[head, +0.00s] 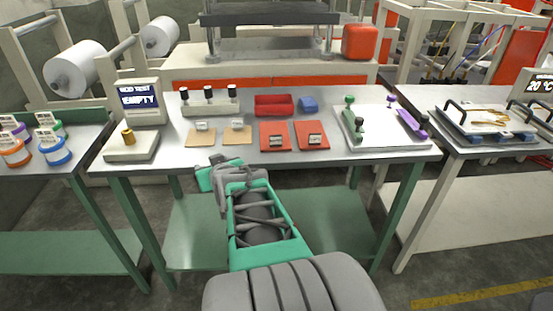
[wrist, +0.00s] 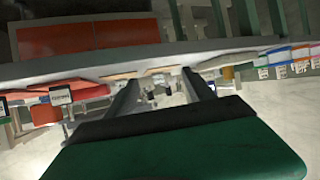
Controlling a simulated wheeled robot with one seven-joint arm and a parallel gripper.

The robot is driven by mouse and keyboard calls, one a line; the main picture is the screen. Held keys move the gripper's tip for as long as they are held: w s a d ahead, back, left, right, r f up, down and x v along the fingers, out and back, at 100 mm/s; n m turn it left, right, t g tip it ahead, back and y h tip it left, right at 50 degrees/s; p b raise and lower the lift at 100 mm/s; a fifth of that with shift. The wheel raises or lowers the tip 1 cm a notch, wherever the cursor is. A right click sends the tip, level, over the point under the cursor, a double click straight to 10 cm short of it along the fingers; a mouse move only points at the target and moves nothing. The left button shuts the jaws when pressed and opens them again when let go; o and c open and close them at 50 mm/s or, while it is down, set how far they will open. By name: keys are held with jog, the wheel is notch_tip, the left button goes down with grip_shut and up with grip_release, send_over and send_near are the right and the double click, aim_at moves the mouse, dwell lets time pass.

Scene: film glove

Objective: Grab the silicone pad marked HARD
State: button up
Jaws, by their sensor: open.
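Two red pads lie side by side on the middle table in the head view, a left one (head: 267,144) and a right one (head: 304,146). Each bears a small raised tag, and the lettering is too small to read, so I cannot tell which says HARD. Two tan pads, a left one (head: 198,142) and a right one (head: 236,140), lie to their left with similar tags. In the wrist view, my gripper (wrist: 160,75) is open, with nothing seen between its fingers. In the head view, my arm reaches the table's front edge, below the tan pads; the fingertips are not clear there.
Behind the pads are a block with black knobs (head: 211,108), a red tray (head: 274,105) and a blue block (head: 308,104). A white board (head: 385,138) with stamp-like tools is right. The table's front strip is clear.

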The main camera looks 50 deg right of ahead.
jog(key=s+d+f+h, duration=0.1)
jog(key=d, duration=0.2)
jog(key=s+d+m+h+b, duration=0.1)
jog(key=d, duration=0.2)
jog(key=s+d+f+m+h+b, duration=0.1)
jog(key=d, duration=0.2)
jog(key=shift+s+f+t+h, duration=0.3)
jog(key=shift+f+t, duration=0.05)
jog(key=shift+t, duration=0.05)
jog(key=m+h+b, duration=0.2)
jog(key=h, duration=0.2)
send_near(276, 137)
jog(key=x, duration=0.3)
jog(key=shift+w+f, duration=0.1)
jog(key=shift+w, duration=0.15)
jog(key=x, duration=0.7)
jog(key=shift+s+d, duration=0.1)
jog(key=shift+d, duration=0.1)
jog(key=shift+c, duration=0.5)
grip_shut()
